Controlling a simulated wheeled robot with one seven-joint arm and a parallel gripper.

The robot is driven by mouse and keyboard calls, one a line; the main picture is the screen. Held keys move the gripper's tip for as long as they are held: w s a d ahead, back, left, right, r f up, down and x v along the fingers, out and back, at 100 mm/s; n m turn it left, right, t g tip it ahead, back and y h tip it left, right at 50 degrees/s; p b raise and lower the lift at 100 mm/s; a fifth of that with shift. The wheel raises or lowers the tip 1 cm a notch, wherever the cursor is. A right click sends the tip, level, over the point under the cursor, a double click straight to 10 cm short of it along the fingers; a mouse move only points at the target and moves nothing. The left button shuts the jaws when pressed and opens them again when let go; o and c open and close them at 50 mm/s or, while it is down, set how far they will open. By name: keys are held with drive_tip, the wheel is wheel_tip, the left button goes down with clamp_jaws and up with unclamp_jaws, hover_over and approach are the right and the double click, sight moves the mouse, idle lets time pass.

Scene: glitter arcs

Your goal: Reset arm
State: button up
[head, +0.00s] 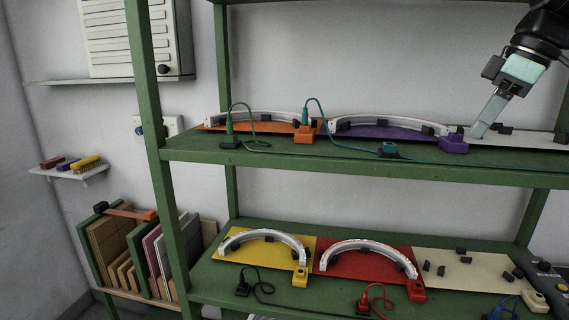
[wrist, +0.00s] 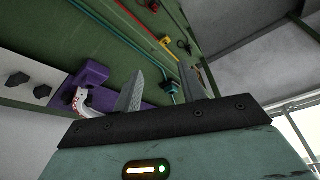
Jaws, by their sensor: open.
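My gripper (head: 488,118) is at the upper right of the head view, in front of the upper shelf near the purple block (head: 454,144). In the wrist view its two fingers (wrist: 160,95) stand apart with nothing seen between them. The purple block (wrist: 86,76) and the end of a white arc (wrist: 77,100) show just beyond the left finger in the wrist view. I cannot tell whether a finger touches anything on the shelf.
The green upper shelf (head: 350,168) holds an orange board (head: 268,126) and a purple board (head: 375,131) with white arcs, and cables. The lower shelf has a yellow board (head: 235,247), a red board (head: 345,272) and a cream board (head: 450,285). A green post (head: 150,110) stands left.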

drive_tip(key=s+a+f+m+g+h+b, duration=0.1)
drive_tip(key=s+a+f+b, duration=0.1)
drive_tip(key=s+a+f, duration=0.5)
drive_tip(key=s+a+f+g+b, duration=0.1)
drive_tip(key=s+a+f+b, duration=0.15)
drive_tip(key=a+f, duration=0.7)
drive_tip(key=s+a+f+m+h+b, duration=0.1)
drive_tip(key=s+a+f+h, duration=0.1)
drive_tip(key=s+f, duration=1.2)
drive_tip(key=shift+s+a+f+b, duration=0.15)
drive_tip(key=shift+s+a+b, duration=0.35)
drive_tip(key=shift+s, duration=0.7)
